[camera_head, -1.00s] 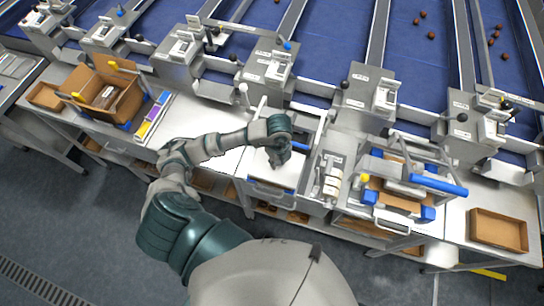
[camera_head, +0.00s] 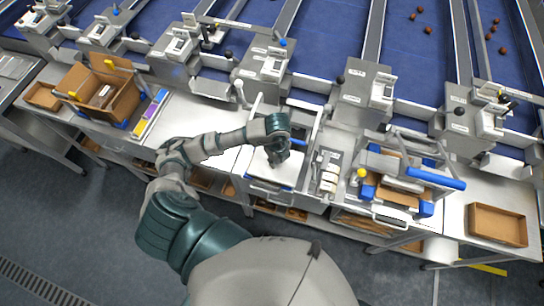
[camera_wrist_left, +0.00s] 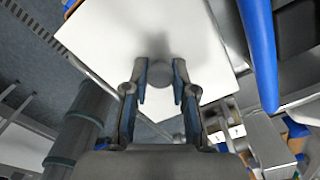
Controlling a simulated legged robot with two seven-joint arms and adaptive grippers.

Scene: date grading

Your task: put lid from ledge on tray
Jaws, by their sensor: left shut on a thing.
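A white flat lid (camera_wrist_left: 115,38) fills much of the left wrist view, with a round grey knob (camera_wrist_left: 162,73) near its middle. My left gripper (camera_wrist_left: 160,88) is shut on this knob from both sides. In the head view the gripper (camera_head: 277,161) is over the bench's middle, and the white lid (camera_head: 262,170) shows below it. A grey tray frame (camera_head: 270,188) shows under and in front of the lid. The gripper and forearm hide part of the lid, and I cannot tell whether it touches the tray. My right gripper is out of view.
A blue-handled press-like frame (camera_head: 432,178) stands to the right, with a small grey unit (camera_head: 327,172) between. Cardboard boxes (camera_head: 497,224) sit at the far right and far left. Grey machine heads and posts line the back. The bench left of the lid is partly clear.

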